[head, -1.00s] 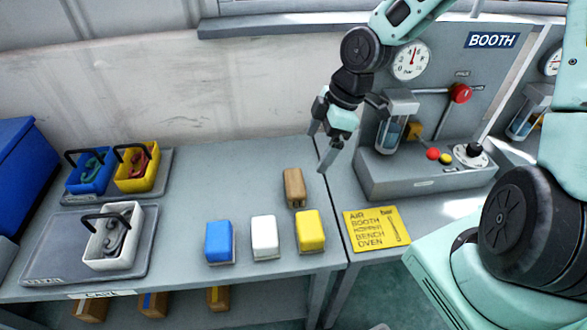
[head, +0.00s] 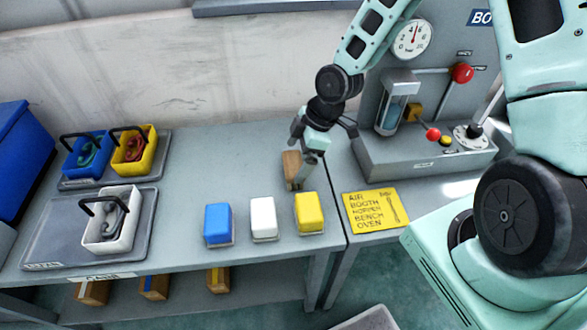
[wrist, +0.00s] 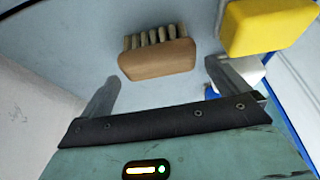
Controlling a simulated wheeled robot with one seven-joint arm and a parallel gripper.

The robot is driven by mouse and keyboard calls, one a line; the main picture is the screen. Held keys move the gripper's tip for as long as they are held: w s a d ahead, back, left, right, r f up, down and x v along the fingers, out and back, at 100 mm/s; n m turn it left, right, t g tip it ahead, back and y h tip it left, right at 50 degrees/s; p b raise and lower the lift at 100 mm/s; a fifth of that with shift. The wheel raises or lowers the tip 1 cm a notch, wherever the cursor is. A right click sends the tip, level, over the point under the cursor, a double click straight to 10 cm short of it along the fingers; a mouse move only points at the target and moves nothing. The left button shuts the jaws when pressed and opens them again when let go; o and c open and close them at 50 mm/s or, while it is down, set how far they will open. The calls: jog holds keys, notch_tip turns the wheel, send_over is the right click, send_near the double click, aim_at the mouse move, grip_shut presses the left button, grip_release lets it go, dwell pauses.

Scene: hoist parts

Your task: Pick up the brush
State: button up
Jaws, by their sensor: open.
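The brush (head: 291,167) has a wooden back and lies on the grey bench near its right end, behind the yellow block. In the wrist view the brush (wrist: 157,60) shows its wooden back and a row of pale bristles. In the wrist view the brush lies ahead of the space between my two fingers, and nothing is held. I cannot tell the exact height of the fingertips above the bench.
A yellow block (head: 309,211), a white block (head: 263,217) and a blue block (head: 218,223) stand in a row in front. Trays with small bins (head: 110,220) are at the left. The booth panel (head: 420,160) with levers and a yellow sign (head: 375,211) is at the right.

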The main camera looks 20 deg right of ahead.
aim_at(294, 163)
jog(key=shift+p+x, duration=0.5)
jog(key=shift+x, duration=2.15)
jog(key=shift+d, duration=0.15)
jog(key=c, duration=0.7)
jog(key=shift+c, duration=0.2)
notch_tip(294, 163, up, 10)
jog(key=shift+o, duration=0.8)
jog(key=shift+c, duration=0.2)
